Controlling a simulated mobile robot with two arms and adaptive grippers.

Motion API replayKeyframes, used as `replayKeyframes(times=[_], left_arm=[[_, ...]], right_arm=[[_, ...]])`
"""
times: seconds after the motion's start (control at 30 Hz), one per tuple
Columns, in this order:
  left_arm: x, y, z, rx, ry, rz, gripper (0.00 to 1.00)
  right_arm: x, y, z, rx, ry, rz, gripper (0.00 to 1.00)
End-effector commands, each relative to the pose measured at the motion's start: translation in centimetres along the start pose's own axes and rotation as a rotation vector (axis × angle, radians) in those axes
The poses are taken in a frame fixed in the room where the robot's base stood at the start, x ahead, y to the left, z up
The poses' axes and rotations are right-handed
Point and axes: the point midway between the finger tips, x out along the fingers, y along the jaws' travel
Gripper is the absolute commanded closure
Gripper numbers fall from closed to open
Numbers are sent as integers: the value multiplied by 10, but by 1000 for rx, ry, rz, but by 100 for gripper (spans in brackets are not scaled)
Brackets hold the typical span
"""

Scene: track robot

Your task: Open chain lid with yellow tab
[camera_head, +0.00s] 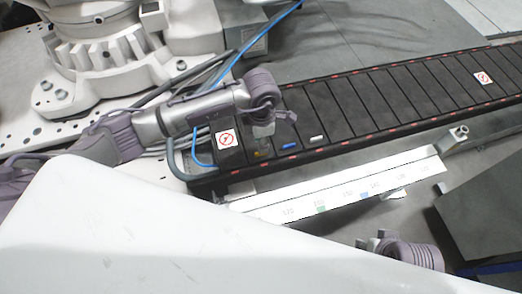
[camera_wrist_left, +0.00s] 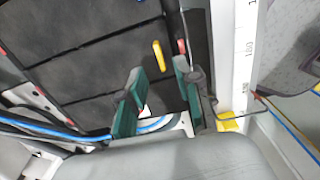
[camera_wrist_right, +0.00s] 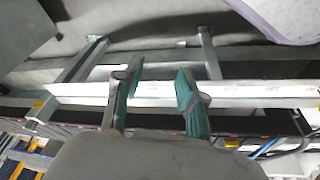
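The black conveyor chain (camera_head: 350,103) is made of several flat lids side by side. The yellow tab (camera_wrist_left: 159,55) stands on a dark lid (camera_wrist_left: 105,75) in the left wrist view, just beyond my fingertips and roughly between them. In the head view the yellow tab (camera_head: 261,153) is small and partly hidden under my left gripper (camera_head: 263,132). My left gripper, also in its wrist view (camera_wrist_left: 156,80), is open and empty, apart from the tab. My right gripper (camera_wrist_right: 157,85) is open and empty by the white rail; in the head view it is partly hidden.
A blue tab (camera_head: 290,146) and a white tab (camera_head: 317,138) sit on neighbouring lids. A white ruled rail (camera_head: 340,190) runs along the conveyor's near side. A blue cable (camera_head: 225,70) and grey pipes lie near the left end. A dark box (camera_head: 487,215) stands at the right.

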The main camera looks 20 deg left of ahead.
Motion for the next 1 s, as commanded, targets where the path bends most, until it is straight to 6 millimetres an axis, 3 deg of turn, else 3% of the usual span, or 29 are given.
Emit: replayKeyframes(times=[0.13, 0.3, 0.7, 0.9, 1.0], left_arm=[[31, -1, 0, -1, 0, -3, 67], [49, 0, 1, 0, -1, -2, 67], [55, 0, 0, 0, -1, -1, 67], [55, 0, 0, 0, -2, -1, 100], [54, 0, 0, 0, -2, -1, 100]], right_arm=[[-20, 1, 1, 1, 12, 2, 60], [-24, 1, 2, 1, 13, 3, 60], [-26, 1, 2, 2, 13, 3, 60], [-25, 1, 2, 2, 13, 3, 60], [-25, 1, 2, 1, 13, 3, 60]])
